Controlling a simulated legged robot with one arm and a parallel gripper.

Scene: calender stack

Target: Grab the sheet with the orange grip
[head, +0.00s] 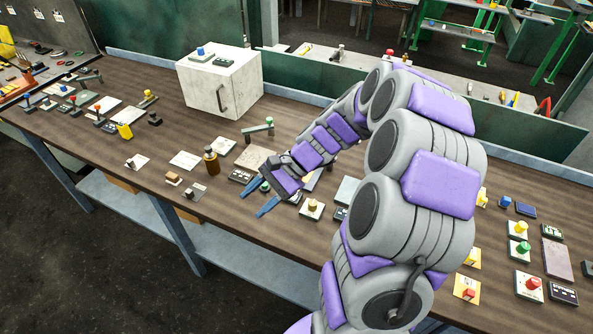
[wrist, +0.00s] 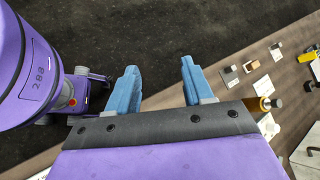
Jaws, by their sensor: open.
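My gripper (head: 259,197) is open, its two blue fingers spread and empty above the front part of the bench. In the wrist view my gripper (wrist: 160,85) has only dark floor between its fingers. Several small sheets with coloured grips lie on the bench, and I cannot tell for sure which grip is orange. A sheet with a red-orange grip (head: 467,290) lies at the right front, and a white one with a red grip (head: 529,286) is to its right. A sheet with a yellowish grip (head: 313,208) lies just right of my gripper. My arm hides part of the bench.
A brown bottle (head: 211,161) stands left of my gripper; it shows in the wrist view (wrist: 263,103) too. A white box with a handle (head: 220,85) stands at the back of the wooden bench (head: 80,150). Bare wood lies at the front.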

